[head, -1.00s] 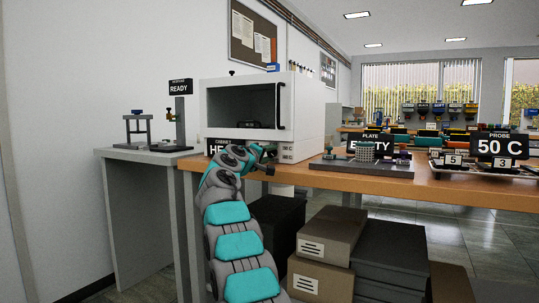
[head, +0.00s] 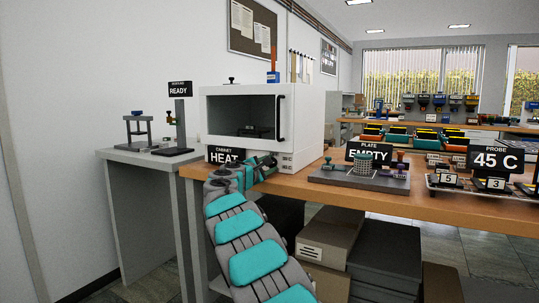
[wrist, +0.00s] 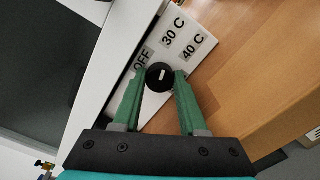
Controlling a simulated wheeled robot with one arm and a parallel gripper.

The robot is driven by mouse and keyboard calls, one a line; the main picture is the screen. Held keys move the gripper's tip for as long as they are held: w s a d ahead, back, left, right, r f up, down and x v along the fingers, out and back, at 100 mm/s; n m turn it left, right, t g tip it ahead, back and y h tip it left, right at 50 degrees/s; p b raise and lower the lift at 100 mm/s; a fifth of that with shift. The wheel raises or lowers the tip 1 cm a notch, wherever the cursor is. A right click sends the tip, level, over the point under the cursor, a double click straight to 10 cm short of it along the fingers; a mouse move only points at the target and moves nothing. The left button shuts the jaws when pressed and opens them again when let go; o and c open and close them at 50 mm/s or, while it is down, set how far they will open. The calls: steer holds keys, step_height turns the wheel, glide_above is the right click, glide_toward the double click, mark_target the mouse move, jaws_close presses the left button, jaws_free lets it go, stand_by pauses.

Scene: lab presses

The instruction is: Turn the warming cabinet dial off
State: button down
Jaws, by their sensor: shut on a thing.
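The white warming cabinet (head: 304,120) stands at the left end of the wooden bench, its dark window facing out. A sign on its front (head: 227,155) reads CABINET HEAT. In the wrist view its round black dial (wrist: 160,77) has a white mark and sits on a white panel (wrist: 203,63) lettered OFF, 30 C and 40 C. The mark looks turned toward 30 C, not OFF. My gripper (wrist: 161,78) has its green fingers shut on the dial, one on each side. In the head view my gripper (head: 267,163) is at the cabinet's lower front, and the dial is hidden.
On the bench, right of the cabinet, stand a PLATE EMPTY sign (head: 368,154) with a fixture, and a PROBE sign (head: 495,159) reading 45 C. A grey side table (head: 150,158) stands at the left. Boxes (head: 326,243) fill the space under the bench.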

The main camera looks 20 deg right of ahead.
steer(key=n+p, duration=0.2)
steer(key=shift+r+n, duration=0.1)
steer(key=shift+n, duration=0.3)
steer(key=n, duration=0.1)
steer(key=n+p, duration=0.1)
steer(key=n, duration=0.1)
steer(key=shift+f+n, duration=0.2)
steer(key=shift+n, duration=0.1)
steer(key=n, duration=0.4)
steer(key=shift+f+n, duration=0.1)
steer(key=shift+n, duration=1.8)
steer(key=c, duration=0.9)
jaws_free()
steer(key=o, duration=0.5)
steer(key=shift+c, duration=0.2)
